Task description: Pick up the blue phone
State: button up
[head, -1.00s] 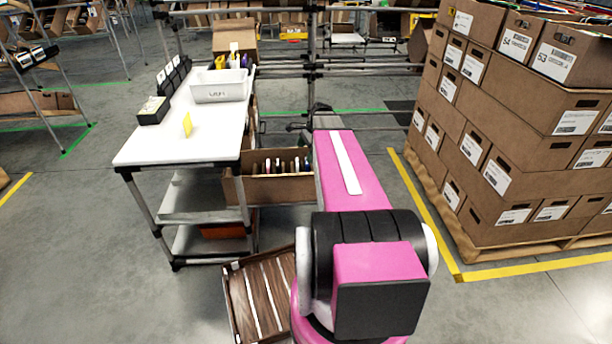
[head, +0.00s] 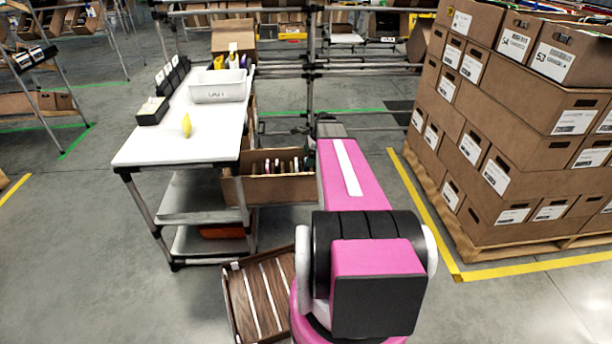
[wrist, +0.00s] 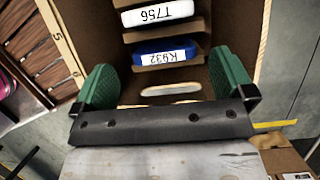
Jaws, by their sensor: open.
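The blue phone (wrist: 168,49), labelled K932, stands in a slot of the brown carton (wrist: 247,22) in the wrist view, with its top edge and label facing the camera. My gripper (wrist: 163,66) is open, its two green fingers spread wide with the tips to the left and right of the phone. Nothing is held between them. In the head view the carton (head: 280,189) stands beside the white table, and the arm hides most of the gripper. I cannot single out the blue phone there.
A white item labelled T756 (wrist: 158,15) stands in the slot beyond the phone. Another crate with wooden-looking slats (head: 262,297) sits below the carton. Stacked boxes (head: 520,140) stand right.

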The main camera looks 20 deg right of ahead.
jog(key=x, duration=0.4)
jog(key=shift+w+d, duration=0.1)
jog(key=shift+d, duration=0.1)
jog(key=c, duration=0.8)
jog(key=shift+r, duration=0.1)
